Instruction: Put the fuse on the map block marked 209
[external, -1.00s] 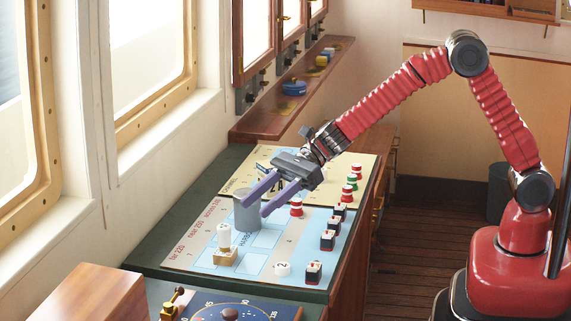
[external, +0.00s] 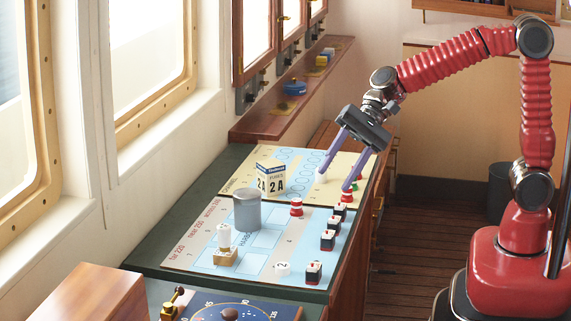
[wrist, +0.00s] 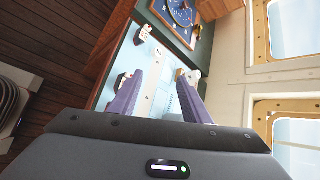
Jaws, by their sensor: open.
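My gripper (external: 334,182) is open and empty over the far right part of the map table. Its two purple fingers point down, and in the wrist view they stand wide apart (wrist: 160,75). A white cylinder (external: 224,235) stands upright on a small wooden base on the near map sheet; it looks like the fuse, but I cannot be sure. The near map sheet (external: 205,255) has pale blue blocks and red lettering with numbers along its left edge. I cannot clearly make out 209. A small white thing (external: 320,177) shows by the left fingertip.
A grey cylinder (external: 247,211) stands at the middle of the maps, before a folded 2A card (external: 271,178). Several black-and-white blocks (external: 314,272) line the right side, with a red-and-white piece (external: 296,207) nearby. A blue dial panel (external: 245,311) is in front.

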